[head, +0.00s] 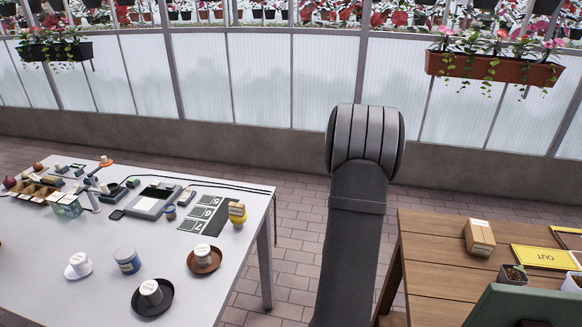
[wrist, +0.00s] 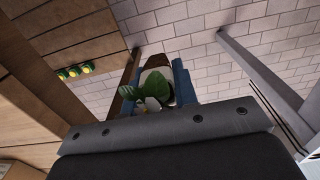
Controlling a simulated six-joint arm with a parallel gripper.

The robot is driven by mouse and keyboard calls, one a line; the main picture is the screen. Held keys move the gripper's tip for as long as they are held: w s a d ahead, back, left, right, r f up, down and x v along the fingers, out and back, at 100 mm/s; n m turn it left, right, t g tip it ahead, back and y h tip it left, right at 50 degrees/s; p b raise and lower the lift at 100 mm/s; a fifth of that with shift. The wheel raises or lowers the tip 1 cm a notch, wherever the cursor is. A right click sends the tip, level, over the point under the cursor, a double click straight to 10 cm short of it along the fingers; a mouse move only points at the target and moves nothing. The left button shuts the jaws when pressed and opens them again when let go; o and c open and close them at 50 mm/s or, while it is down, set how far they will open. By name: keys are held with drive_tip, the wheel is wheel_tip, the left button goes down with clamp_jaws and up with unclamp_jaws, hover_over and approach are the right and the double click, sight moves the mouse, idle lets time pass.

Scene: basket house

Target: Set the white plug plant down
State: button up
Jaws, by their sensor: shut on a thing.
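My gripper (wrist: 161,82) shows in the wrist view, its blue fingers shut on a plant with green leaves (wrist: 140,90) and a pale and brown body (wrist: 157,63). I take this as the white plug plant; the leaves and the gripper's body hide part of it. It hangs over the brick floor beside the wooden table (wrist: 45,113). In the head view my arm stands upright in the middle, and the gripper and held plant are not visible.
The wooden table in the head view (head: 425,255) also bears a cardboard box (head: 479,238) and a yellow OUT sign (head: 544,257). The white table (head: 90,240) at left holds trays, cups, saucers and devices. Brick floor lies between the tables. Several small yellow-green items (wrist: 75,71) show in the wrist view.

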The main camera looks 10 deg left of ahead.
drive_tip(key=s+a+r+n, duration=0.7)
drive_tip(key=s+a, duration=0.1)
drive_tip(key=a, duration=0.4)
drive_tip(key=s+a+r+n, duration=0.7)
drive_tip(key=s+a+n, duration=0.1)
drive_tip(key=a, duration=0.4)
drive_tip(key=shift+s+a+r+n, duration=0.25)
drive_tip(key=shift+s+n, duration=0.05)
drive_tip(key=shift+s, duration=0.15)
hover_over(202, 306)
wheel_tip(202, 306, down, 7)
drive_tip(key=shift+r, duration=0.1)
drive_tip(key=shift+a, duration=0.1)
drive_tip(key=shift+f, duration=1.95)
drive_tip(key=shift+f, duration=0.1)
